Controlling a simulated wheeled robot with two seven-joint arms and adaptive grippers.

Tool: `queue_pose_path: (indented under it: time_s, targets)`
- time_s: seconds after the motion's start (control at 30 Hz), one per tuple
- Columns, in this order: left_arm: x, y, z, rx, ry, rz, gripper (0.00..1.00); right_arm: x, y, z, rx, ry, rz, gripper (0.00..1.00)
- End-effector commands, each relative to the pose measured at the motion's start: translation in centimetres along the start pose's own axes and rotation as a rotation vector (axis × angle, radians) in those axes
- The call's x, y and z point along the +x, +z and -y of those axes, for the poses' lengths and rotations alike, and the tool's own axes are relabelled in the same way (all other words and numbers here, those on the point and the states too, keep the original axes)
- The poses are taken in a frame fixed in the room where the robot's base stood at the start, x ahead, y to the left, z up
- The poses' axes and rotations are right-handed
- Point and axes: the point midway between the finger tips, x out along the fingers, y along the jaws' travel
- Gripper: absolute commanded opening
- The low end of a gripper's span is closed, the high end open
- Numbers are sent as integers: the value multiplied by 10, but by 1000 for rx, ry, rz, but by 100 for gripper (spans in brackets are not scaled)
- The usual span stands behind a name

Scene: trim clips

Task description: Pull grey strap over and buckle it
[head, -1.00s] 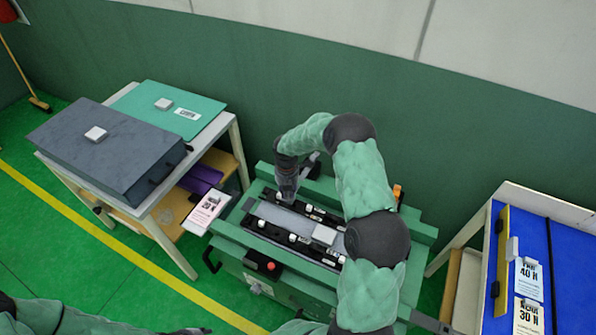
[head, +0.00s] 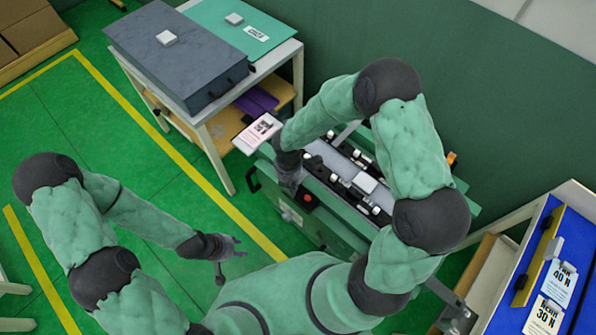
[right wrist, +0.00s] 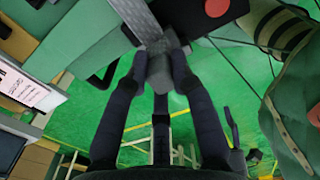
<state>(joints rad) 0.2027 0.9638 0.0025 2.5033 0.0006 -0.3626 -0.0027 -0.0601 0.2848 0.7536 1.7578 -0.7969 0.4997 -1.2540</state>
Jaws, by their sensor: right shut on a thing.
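The green fixture bench (head: 338,226) holds a grey panel (head: 327,152) with white clips along it and a pale block (head: 365,182) on top. My right gripper (head: 290,182) is at the bench's near left side, partly behind my own arm. In the right wrist view, my right gripper (right wrist: 159,75) is shut on the grey end piece (right wrist: 160,72) of the grey strap (right wrist: 140,18), which runs up out of view. The buckle cannot be made out. My left gripper (head: 228,250) is open and empty over the floor, left of the bench.
A red button (head: 306,197) is on the bench front, close to my right gripper. A table (head: 205,128) with a dark case (head: 180,60) and a green board (head: 245,35) stands behind left. A blue-topped table (head: 545,260) stands right. Floor between is clear.

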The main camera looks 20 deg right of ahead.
Motion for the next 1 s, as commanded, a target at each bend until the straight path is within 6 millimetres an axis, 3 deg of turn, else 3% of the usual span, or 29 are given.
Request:
queue_pose_path:
  time_s: [0.1,0.47,0.5,0.53,1.0]
  targets:
    - [1,0,0,0,0,0,40,4,-9,6,-1,-15,-6,0]
    - [0,0,0,0,0,0,40,4,-12,6,-2,-14,-10,0]
    - [0,0,0,0,0,0,40,4,-12,6,-2,-13,-10,36]
    - [0,0,0,0,0,0,40,4,-12,6,-2,-13,-9,44]
    - [0,0,0,0,0,0,40,2,-8,4,0,-11,-4,45]
